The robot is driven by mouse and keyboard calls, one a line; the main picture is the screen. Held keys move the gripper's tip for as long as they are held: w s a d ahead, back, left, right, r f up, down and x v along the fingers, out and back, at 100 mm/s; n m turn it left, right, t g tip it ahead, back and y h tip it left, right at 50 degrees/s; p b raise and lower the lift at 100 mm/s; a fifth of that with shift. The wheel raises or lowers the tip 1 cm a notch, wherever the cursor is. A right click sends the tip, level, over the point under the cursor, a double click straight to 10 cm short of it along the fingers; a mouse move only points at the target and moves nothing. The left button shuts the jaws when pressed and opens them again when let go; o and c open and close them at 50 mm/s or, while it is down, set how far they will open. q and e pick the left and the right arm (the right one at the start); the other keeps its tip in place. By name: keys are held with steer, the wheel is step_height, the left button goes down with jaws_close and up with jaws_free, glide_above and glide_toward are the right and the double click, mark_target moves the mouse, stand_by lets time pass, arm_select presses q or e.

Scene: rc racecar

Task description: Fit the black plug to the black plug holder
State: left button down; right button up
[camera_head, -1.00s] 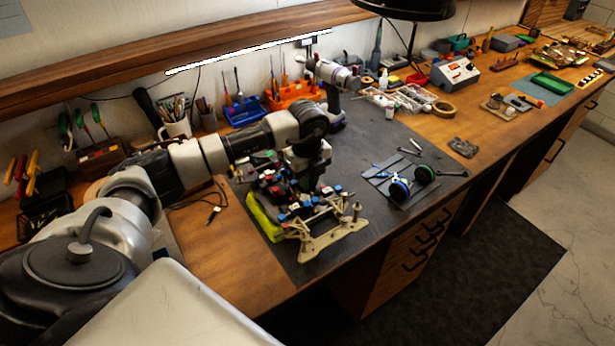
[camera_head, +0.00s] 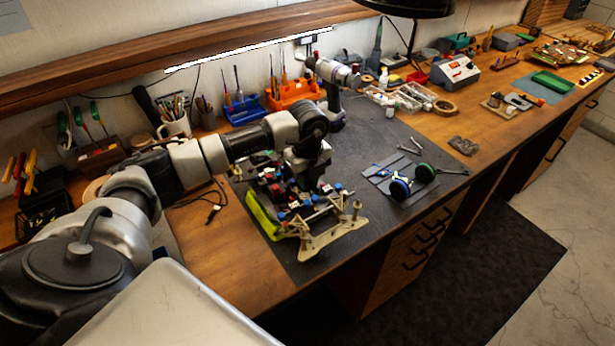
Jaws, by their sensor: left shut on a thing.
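The RC car chassis (camera_head: 318,236) stands on the dark work mat, with a pale plate at its front, a yellow-green side and many small red, blue and black parts. My left arm comes in from the left, and my left gripper (camera_head: 302,186) points down over the back part of the chassis. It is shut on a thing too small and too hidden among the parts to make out. I cannot pick out the black plug or the black plug holder on the chassis. My right gripper is out of view.
A black cable with a small dark end (camera_head: 212,213) lies left of the mat. A blue bin (camera_head: 245,112) and orange bin (camera_head: 292,95) stand behind the arm. The mat's front right is clear.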

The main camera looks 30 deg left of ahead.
arm_select(q)
steer(key=shift+f, duration=0.4)
steer(key=c, duration=1)
jaws_free()
steer(key=shift+c, duration=0.2)
steer(key=shift+r, duration=0.15)
step_height(320, 180, up, 9)
steer(key=b, duration=0.3)
steer(key=shift+r, duration=0.8)
